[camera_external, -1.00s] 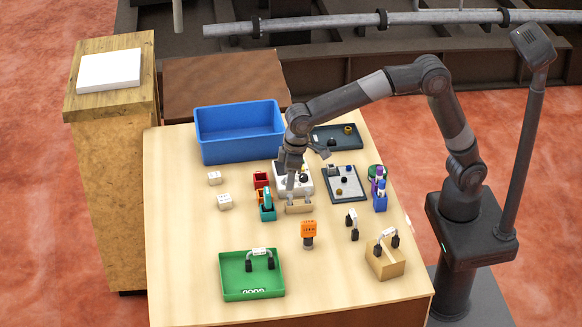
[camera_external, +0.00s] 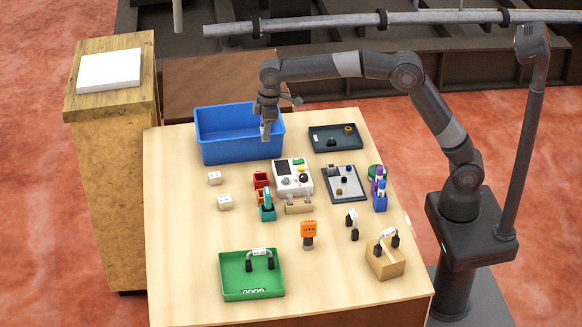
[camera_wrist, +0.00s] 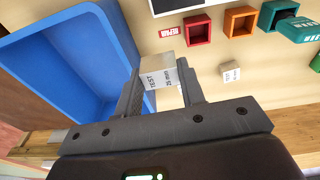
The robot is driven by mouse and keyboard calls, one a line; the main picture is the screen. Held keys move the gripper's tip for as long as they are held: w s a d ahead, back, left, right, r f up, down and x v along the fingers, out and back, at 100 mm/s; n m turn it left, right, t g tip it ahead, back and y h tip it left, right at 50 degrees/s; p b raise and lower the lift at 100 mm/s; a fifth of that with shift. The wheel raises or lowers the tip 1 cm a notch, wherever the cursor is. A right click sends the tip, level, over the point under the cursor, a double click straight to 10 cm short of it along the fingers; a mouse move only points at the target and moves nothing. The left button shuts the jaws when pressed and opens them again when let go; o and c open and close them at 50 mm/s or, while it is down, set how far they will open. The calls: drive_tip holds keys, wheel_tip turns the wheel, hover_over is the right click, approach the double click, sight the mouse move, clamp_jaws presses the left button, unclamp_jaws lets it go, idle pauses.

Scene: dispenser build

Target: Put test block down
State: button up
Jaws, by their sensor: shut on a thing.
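My gripper (camera_external: 267,131) is shut on the test block (camera_wrist: 160,76), a pale block with "TEST" lettering on its white label. In the wrist view the block sits between the two fingers. In the external view my gripper is raised at the right end of the blue bin (camera_external: 222,152), and the block is too small there to make out clearly. In the wrist view the bin (camera_wrist: 112,28) lies to the left of the block, with open table to the block's right.
A white tester (camera_external: 294,187) with a dark screen stands right of the small red (camera_external: 261,180) and teal (camera_external: 267,212) containers. Two white cubes (camera_external: 214,178) (camera_external: 225,201) sit on the left. A green tray (camera_external: 228,285) is at the front. The table's left side is clear.

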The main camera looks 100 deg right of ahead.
drive_tip(key=w+d+f, duration=0.1)
drive_tip(key=w+d, duration=0.3)
drive_tip(key=d, duration=0.5)
approach(244, 130)
drive_tip(key=w+a+r, duration=0.1)
drive_tip(key=a+r, duration=0.3)
drive_tip(key=a, duration=0.2)
drive_tip(key=f, duration=0.9)
drive_tip(key=shift+w+d+f, duration=0.2)
drive_tip(key=shift+d+f, duration=0.05)
drive_tip(key=shift+f, duration=0.05)
drive_tip(key=shift+f, duration=0.2)
drive_tip(key=o, duration=1.1)
drive_tip(key=shift+o, duration=0.2)
